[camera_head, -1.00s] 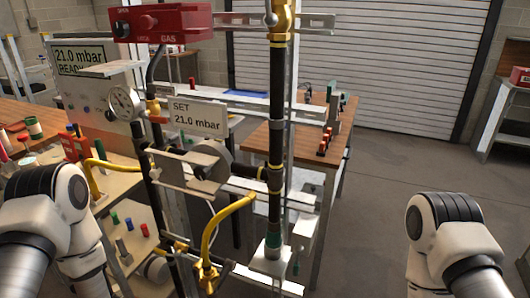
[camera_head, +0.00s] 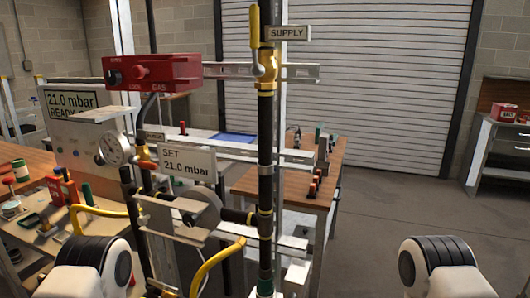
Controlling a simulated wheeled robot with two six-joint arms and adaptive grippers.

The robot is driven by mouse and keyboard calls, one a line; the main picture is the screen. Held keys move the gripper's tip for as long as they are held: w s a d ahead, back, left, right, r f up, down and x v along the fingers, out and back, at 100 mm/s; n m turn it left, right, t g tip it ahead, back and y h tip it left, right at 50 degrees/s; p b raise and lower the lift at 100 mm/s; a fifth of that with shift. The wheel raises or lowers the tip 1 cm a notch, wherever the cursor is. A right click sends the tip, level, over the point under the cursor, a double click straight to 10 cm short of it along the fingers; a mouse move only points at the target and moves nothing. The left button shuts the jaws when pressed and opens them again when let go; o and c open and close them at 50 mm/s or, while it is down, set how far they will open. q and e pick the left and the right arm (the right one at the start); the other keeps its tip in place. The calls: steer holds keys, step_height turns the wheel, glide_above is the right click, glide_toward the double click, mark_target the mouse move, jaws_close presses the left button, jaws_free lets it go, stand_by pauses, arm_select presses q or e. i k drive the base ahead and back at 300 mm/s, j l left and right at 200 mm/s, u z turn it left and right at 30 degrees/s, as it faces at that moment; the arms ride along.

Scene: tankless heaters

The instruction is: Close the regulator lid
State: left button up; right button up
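The gas pipe assembly stands in the middle of the view. A round grey regulator-like body (camera_head: 207,212) sits on it below the plate marked "SET 21.0 mbar" (camera_head: 187,162). A pale metal bracket or flap (camera_head: 172,221) is in front of that body and partly covers it. I cannot tell for sure which part is the lid or how far open it is. Only links of my arms show at the bottom left and bottom right. Both grippers are out of view.
A red gas box (camera_head: 152,72) and a yellow supply valve (camera_head: 264,54) are above. A pressure gauge (camera_head: 115,148) and yellow hoses (camera_head: 215,262) crowd the left and front. A workbench (camera_head: 290,180) stands behind. The floor (camera_head: 385,215) at right is clear.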

mark_target(157, 218)
steer(key=k+j+u, duration=0.15)
steer(key=j+u, duration=0.25)
steer(key=k+j+u, duration=0.1)
steer(key=j+u, duration=0.35)
